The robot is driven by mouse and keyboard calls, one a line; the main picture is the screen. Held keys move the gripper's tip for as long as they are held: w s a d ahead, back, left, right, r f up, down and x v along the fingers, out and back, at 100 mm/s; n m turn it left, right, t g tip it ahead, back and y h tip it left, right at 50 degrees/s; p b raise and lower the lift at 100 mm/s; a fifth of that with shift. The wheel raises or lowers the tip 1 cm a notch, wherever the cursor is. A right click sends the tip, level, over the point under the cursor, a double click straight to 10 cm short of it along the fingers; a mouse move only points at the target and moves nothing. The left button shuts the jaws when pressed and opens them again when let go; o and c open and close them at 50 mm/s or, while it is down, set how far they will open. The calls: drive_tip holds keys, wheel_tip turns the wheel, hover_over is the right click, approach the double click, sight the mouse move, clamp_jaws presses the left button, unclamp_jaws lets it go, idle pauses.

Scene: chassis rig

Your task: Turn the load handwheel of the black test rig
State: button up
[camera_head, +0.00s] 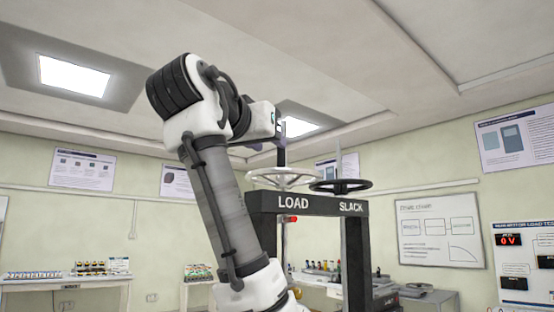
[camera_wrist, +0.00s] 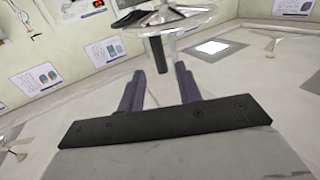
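The load handwheel (camera_head: 285,177) is a pale metal wheel lying level above the word LOAD on the black test rig (camera_head: 315,204). A dark upright handle (camera_head: 281,152) stands up from it. In the wrist view, which is tilted nearly upside down, the load handwheel (camera_wrist: 180,20) shows at the top and its dark handle (camera_wrist: 158,55) points down. My gripper (camera_wrist: 160,69) is open, with two purple-grey fingers apart. The handle's end appears between the fingertips in the picture; I see no clear contact. In the head view my wrist hides part of the fingers.
A black handwheel (camera_head: 340,186) sits right beside the load handwheel, above the word SLACK. A red knob (camera_head: 290,218) shows under the rig's beam. Benches with small items stand at the left (camera_head: 70,283) and behind.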

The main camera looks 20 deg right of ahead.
drive_tip(key=v, duration=0.6)
drive_tip(key=shift+s+a, duration=0.25)
drive_tip(key=shift+s, duration=0.05)
